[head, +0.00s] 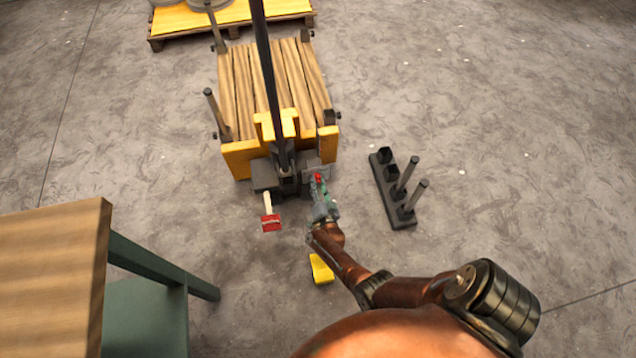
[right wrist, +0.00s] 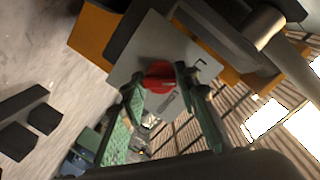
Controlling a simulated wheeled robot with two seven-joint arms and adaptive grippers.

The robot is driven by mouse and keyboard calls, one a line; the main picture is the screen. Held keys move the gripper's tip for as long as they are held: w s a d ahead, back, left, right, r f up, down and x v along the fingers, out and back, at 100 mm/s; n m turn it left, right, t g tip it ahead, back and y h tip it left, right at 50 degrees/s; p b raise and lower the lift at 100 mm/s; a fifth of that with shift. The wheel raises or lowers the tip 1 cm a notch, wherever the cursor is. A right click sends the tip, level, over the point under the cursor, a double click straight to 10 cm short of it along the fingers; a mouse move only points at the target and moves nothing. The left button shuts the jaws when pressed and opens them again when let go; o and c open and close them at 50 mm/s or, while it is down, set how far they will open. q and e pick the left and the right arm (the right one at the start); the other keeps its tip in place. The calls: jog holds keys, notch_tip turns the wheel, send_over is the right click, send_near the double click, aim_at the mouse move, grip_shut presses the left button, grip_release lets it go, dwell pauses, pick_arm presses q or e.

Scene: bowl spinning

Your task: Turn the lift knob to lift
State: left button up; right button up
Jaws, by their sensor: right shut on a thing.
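The red lift knob (right wrist: 159,77) sits on a grey plate (right wrist: 150,45) of the lifting machine. In the head view the knob (head: 318,178) is a small red spot at the machine's front right. My right gripper (right wrist: 157,80) is shut on the knob, with a green-padded finger on each side of it. In the head view my right gripper (head: 319,186) reaches up to the knob from below. The plate bears dark markings, too small to read. My left gripper is not in the head view.
The machine's wooden deck (head: 270,85) has upright posts and a long black handle (head: 268,70). A red pedal (head: 270,222) juts out at its front. A black rack with pegs (head: 392,188) stands to the right. A wooden table (head: 50,270) is at lower left.

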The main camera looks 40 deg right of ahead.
jog(key=shift+w+a+n, duration=0.1)
jog(key=shift+n, duration=0.5)
jog(key=o, duration=1.1)
jog(key=shift+v, duration=3.75)
